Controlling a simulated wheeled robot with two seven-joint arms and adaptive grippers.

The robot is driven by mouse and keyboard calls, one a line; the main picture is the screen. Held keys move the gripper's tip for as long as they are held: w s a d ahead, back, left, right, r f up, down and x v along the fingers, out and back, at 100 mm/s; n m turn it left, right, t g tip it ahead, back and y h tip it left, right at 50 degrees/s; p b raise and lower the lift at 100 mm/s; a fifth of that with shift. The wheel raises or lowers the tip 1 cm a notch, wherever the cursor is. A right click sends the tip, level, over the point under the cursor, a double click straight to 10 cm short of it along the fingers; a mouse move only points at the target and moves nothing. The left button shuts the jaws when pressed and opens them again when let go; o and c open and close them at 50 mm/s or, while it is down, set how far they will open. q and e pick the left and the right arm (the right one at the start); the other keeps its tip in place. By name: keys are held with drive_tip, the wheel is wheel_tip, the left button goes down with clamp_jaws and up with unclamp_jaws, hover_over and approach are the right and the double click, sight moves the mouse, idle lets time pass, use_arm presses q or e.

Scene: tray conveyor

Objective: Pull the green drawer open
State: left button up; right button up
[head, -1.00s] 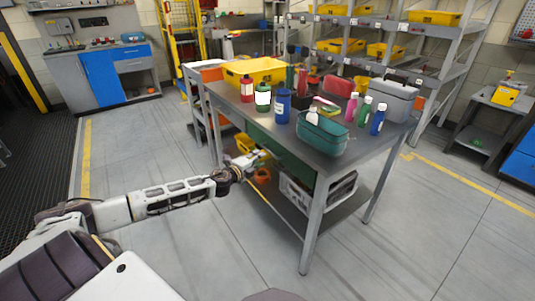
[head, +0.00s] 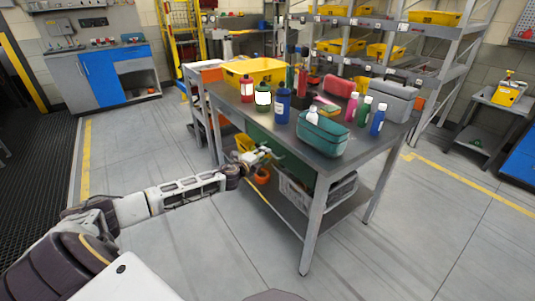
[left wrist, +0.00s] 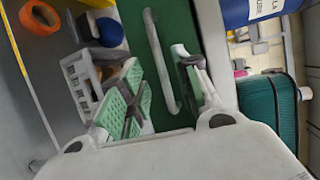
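The green drawer (head: 292,162) is under the top of the grey table, and its front looks closed. In the left wrist view the green front (left wrist: 137,32) fills the upper middle, with a long grey bar handle (left wrist: 160,55) across it. My left gripper (head: 264,152) is at the drawer front in the head view. In the left wrist view its fingers (left wrist: 156,68) are spread, with the handle showing between them. I cannot tell whether either finger touches the handle. My right gripper is not in view.
The table top (head: 330,166) carries a teal basket (head: 322,134), several bottles and a yellow bin (head: 262,66). The lower shelf holds a grey crate (head: 300,192) and an orange roll (head: 262,176). The floor in front of the table is clear.

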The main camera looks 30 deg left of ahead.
use_arm(q)
drive_tip(key=shift+w+f, duration=0.2)
drive_tip(key=shift+w, duration=0.75)
drive_tip(key=shift+w+f, duration=0.2)
drive_tip(key=shift+w, duration=0.7)
clamp_jaws()
